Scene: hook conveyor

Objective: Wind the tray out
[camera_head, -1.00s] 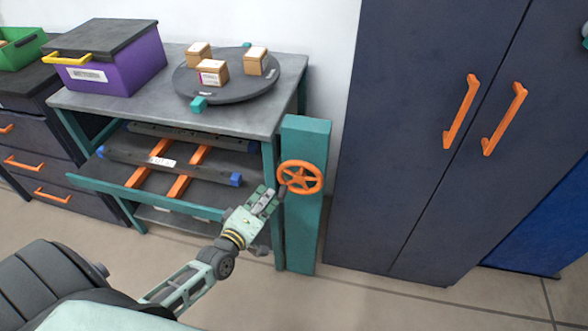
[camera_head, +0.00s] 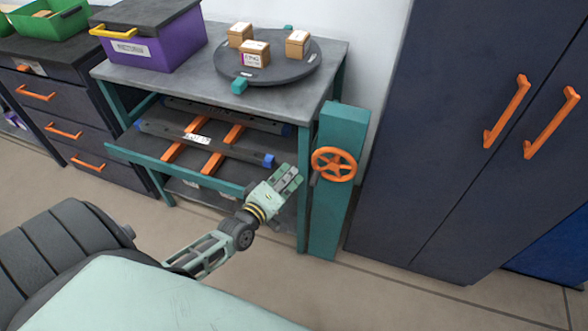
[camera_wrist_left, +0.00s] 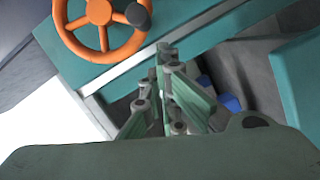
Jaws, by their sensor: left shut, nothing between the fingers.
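The tray (camera_head: 125,151) is a dark shelf with a teal front edge, partly out from under the grey table. It carries dark bars and orange strips. The orange handwheel (camera_head: 333,150) sits on a teal post (camera_head: 337,215) at the table's right front, with a dark knob at its left side. In the left wrist view the handwheel (camera_wrist_left: 72,40) is at the upper left, its knob (camera_wrist_left: 138,15) at its right. My left gripper (camera_head: 293,172) is shut and empty, just left of the handwheel and apart from it; it also shows in the left wrist view (camera_wrist_left: 168,75). My right gripper is not in view.
On the table (camera_head: 300,100) stand a purple bin (camera_head: 160,48) and a dark turntable (camera_head: 285,72) with small boxes. A drawer cabinet (camera_head: 100,120) is at left. A tall dark cabinet (camera_head: 450,130) stands right of the post. The floor in front is clear.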

